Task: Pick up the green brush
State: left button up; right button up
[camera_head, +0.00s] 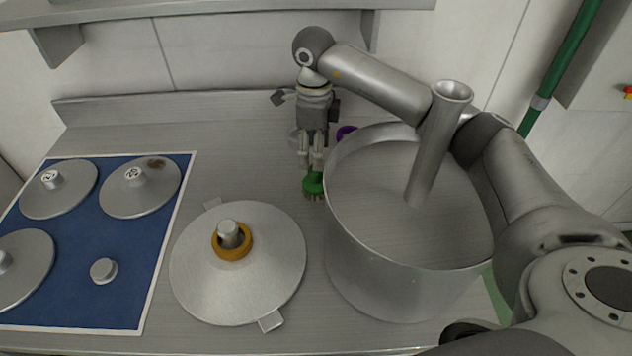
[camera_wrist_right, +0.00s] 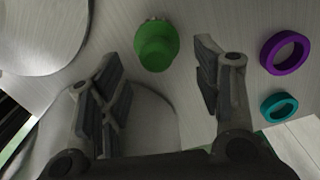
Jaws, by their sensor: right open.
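The green brush (camera_head: 313,184) stands on the steel counter between the round lid and the big pot, its brown bristles downward. My right gripper (camera_head: 311,165) points down just above and behind it in the head view. In the right wrist view the green brush (camera_wrist_right: 157,45) shows beyond the fingertips, between the lines of the two fingers. The right gripper (camera_wrist_right: 160,75) is open, with nothing between its fingers. My left gripper is in neither view.
A big steel pot (camera_head: 345,255) with an upright tube stands right of the brush. A lid (camera_head: 200,285) with an orange ring (camera_head: 232,254) lies to the left. Purple (camera_wrist_right: 285,52) and teal (camera_wrist_right: 279,107) rings lie nearby. A blue mat (camera_head: 75,265) holds several lids.

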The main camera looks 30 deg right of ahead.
aim_at(316, 180)
jog(key=shift+f, duration=0.6)
jog(key=f+p, duration=0.1)
jog(key=f, duration=0.1)
jog(key=f+p, duration=0.1)
jog(key=f, duration=0.1)
jog(key=shift+s, duration=0.4)
jog(key=shift+f, duration=0.6)
jog(key=c, duration=1.2)
